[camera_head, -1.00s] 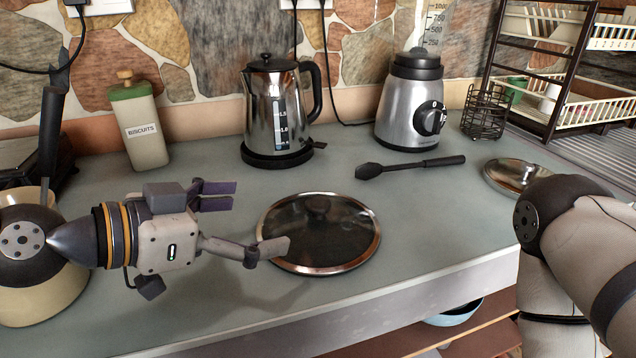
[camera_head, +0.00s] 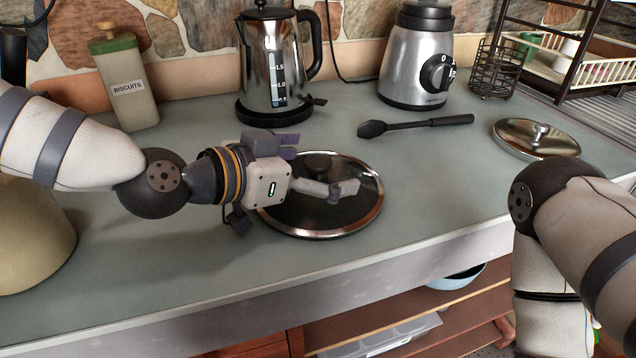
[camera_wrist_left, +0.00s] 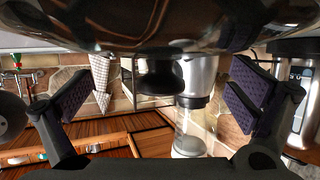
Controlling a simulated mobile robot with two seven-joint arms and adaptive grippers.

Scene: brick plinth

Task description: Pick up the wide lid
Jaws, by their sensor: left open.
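The wide lid (camera_head: 318,216) is a dark glass disc with a metal rim and a dark knob, lying flat near the counter's front. My left gripper (camera_head: 320,165) reaches over it from the left, fingers spread and empty. In the left wrist view, which is upside down, the lid (camera_wrist_left: 160,28) spans the top. Its knob (camera_wrist_left: 160,80) shows between the two open fingers (camera_wrist_left: 157,100), with a gap on both sides. The gripper partly hides the lid and knob in the head view. Of my right arm only links show at the right; its gripper is out of view.
A smaller metal lid (camera_head: 515,139) lies at the right. A black spoon (camera_head: 415,125) lies behind the wide lid. A kettle (camera_head: 258,65), a blender (camera_head: 412,65) and a biscuit tin (camera_head: 130,95) stand along the wall. Counter front of the wide lid is a narrow clear strip.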

